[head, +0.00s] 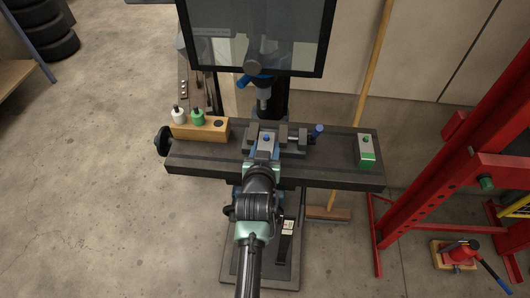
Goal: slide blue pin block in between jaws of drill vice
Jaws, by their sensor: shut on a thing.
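The blue pin block (262,149) has a pale top, a blue pin and a blue near face. My gripper (262,163) is shut on its near end, reaching from the front edge of the drill table. The dark drill vice (293,146) lies on the table, with a blue-ended handle on its right. In this view the far part of the block lies between the vice's left and right jaws. I cannot tell its height over the vice bed or whether it touches either jaw. My gripper hides the block's near lower part.
A green pin block (366,151) stands at the table's right end. A wooden rack (212,132) with white and green bottles sits at the left. The drill chuck (264,103) hangs behind the vice, below a dark clear guard (257,35). The drill table (327,172) is bare at front right.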

